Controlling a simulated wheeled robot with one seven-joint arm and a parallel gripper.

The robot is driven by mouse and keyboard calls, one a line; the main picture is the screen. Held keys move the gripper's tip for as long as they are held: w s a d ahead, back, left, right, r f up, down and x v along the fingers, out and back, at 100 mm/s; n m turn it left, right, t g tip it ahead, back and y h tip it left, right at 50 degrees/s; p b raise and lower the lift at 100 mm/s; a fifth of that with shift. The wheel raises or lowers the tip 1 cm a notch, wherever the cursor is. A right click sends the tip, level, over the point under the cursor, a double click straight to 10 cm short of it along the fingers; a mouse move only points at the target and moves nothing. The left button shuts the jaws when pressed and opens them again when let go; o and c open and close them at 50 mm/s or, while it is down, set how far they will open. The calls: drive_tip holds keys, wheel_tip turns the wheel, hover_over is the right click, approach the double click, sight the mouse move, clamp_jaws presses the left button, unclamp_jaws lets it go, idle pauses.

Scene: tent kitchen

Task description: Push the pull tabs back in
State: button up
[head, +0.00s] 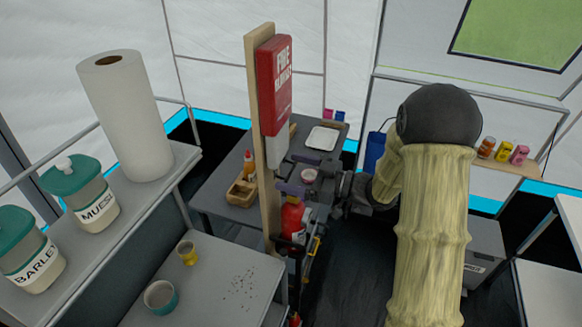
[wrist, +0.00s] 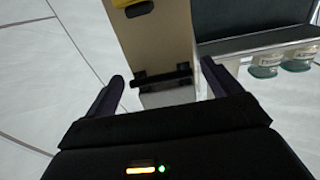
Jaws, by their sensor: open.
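The red fire blanket case (head: 275,85) hangs on an upright wooden board in the head view. A pale piece (head: 276,150) shows just under it; I cannot tell whether this is the pull tabs. My gripper (head: 298,173) is open, with its purple fingers pointing left at the board, below the case. In the wrist view, my gripper (wrist: 161,86) has its fingers apart, with the board (wrist: 160,45) and a dark bar (wrist: 160,77) showing between them. Nothing is clearly held. The red case and any tabs cannot be made out there.
A red extinguisher (head: 291,218) stands below my gripper beside the board (head: 258,180). A table with a wooden box (head: 242,192) and white tray (head: 323,138) is behind. Shelves with a paper roll (head: 122,115), jars (head: 95,200) and cups stand left.

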sight(291, 170)
drive_tip(key=shift+w+a, duration=0.2)
drive_tip(key=shift+a, duration=0.35)
drive_tip(key=shift+c, duration=0.2)
drive_tip(key=c, duration=1.2)
wheel_tip(291, 170, up, 10)
drive_tip(key=p, duration=0.5)
drive_tip(key=shift+f, duration=0.25)
drive_tip(key=shift+r, duration=0.1)
drive_tip(key=o, duration=1.2)
drive_tip(key=shift+c, duration=0.2)
drive_tip(key=shift+o, duration=0.4)
